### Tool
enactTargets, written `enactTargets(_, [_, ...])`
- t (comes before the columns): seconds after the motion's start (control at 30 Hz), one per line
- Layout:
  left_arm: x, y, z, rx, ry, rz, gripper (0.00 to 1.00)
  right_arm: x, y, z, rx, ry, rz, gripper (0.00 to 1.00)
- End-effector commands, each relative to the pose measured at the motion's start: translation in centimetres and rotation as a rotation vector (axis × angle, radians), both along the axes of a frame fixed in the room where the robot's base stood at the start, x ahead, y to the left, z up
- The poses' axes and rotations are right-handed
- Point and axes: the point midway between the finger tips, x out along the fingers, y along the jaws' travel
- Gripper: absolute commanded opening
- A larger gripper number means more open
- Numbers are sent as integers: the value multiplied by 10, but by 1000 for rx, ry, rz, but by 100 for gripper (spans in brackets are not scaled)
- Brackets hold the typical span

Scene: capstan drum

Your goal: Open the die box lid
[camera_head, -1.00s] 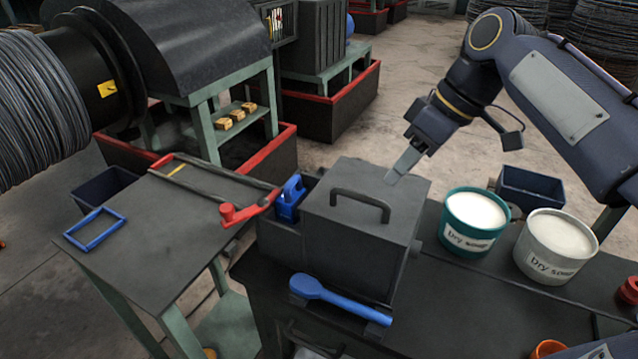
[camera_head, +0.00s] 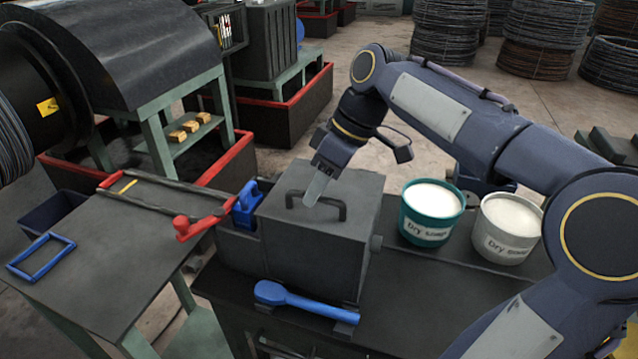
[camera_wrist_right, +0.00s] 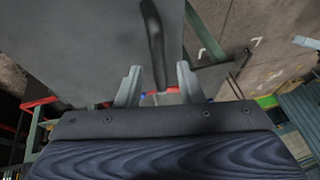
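The die box (camera_head: 310,245) is a dark grey box on the bench, and its lid (camera_head: 352,187) lies flat and closed on top. A dark bar handle (camera_head: 341,211) stands on the lid. My right gripper (camera_head: 315,192) points down over the lid at the handle. In the right wrist view its two fingers (camera_wrist_right: 158,85) are apart, with the handle (camera_wrist_right: 153,40) reaching into the space between them. I cannot tell whether a finger touches it. The lid also shows in the wrist view (camera_wrist_right: 85,45). My left gripper is not in view.
A blue tool (camera_head: 300,299) lies along the box's front. A blue block (camera_head: 246,204) and a red-handled lever (camera_head: 187,228) are at its left. Teal (camera_head: 431,228) and white (camera_head: 505,245) tubs stand close on the right. The left table (camera_head: 105,255) holds a blue frame (camera_head: 40,257).

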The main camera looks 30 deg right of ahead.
Motion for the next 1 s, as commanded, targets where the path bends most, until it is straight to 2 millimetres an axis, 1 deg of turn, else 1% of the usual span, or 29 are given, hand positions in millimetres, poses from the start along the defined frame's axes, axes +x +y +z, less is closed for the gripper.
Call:
enactTargets(0.07, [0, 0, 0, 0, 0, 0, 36, 0, 0, 0, 0, 0, 0, 34])
enactTargets(0.1, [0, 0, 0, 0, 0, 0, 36, 0, 0, 0, 0, 0, 0, 32])
enactTargets(0.3, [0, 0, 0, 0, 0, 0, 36, 0, 0, 0, 0, 0, 0, 5])
enactTargets(0.33, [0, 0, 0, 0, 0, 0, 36, 0, 0, 0, 0, 0, 0, 2])
enactTargets(0.37, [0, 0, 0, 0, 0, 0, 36, 0, 0, 0, 0, 0, 0, 0])
enactTargets(0.77, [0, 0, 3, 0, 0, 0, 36, 0, 0, 4, 0, 0, 0, 0])
enactTargets(0.87, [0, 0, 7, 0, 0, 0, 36, 0, -1, 9, -1, -1, 0, 0])
enactTargets(1.0, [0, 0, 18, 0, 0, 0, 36, 1, -2, 22, -1, -1, -1, 0])
